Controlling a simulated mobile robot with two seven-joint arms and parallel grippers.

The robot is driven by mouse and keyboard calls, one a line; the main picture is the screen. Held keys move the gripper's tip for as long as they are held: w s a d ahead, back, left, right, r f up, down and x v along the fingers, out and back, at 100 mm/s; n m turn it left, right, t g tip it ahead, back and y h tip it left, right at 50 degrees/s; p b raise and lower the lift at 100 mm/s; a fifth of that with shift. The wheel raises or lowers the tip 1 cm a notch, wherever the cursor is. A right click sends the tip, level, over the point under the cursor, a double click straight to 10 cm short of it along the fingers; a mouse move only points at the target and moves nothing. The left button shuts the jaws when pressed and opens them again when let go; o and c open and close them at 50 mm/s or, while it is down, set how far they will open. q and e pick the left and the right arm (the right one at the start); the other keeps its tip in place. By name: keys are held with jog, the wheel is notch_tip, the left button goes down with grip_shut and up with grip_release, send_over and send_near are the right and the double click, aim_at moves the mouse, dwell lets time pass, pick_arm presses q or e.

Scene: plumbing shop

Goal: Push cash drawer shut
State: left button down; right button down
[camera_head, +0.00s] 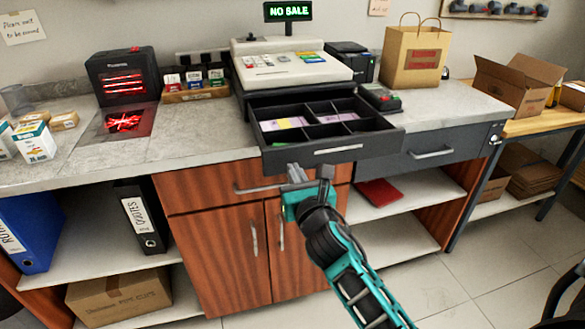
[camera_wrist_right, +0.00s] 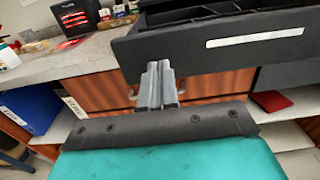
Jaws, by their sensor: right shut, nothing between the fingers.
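The black cash drawer (camera_head: 385,143) stands open, pulled out toward me from under the cash register (camera_head: 295,65). Banknotes lie in some of its compartments, and a pale handle strip (camera_head: 339,149) runs along its front. My right gripper (camera_head: 295,174) is shut and empty, just below and in front of the drawer's front, left of the handle strip. In the right wrist view the closed fingers (camera_wrist_right: 160,68) point up toward the lower left part of the drawer front (camera_wrist_right: 215,60); I cannot tell whether they touch it. My left gripper is not in view.
A grey counter (camera_head: 190,145) carries a scanner (camera_head: 124,78), a card terminal (camera_head: 380,97) and a paper bag (camera_head: 414,55). Below the drawer are wooden cabinet doors (camera_head: 235,255) with handles. A grey counter drawer (camera_head: 425,150) is shut at right.

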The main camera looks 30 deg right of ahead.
jog(key=shift+x, duration=0.95)
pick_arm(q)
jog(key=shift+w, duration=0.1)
pick_arm(e)
jog(key=shift+w, duration=0.1)
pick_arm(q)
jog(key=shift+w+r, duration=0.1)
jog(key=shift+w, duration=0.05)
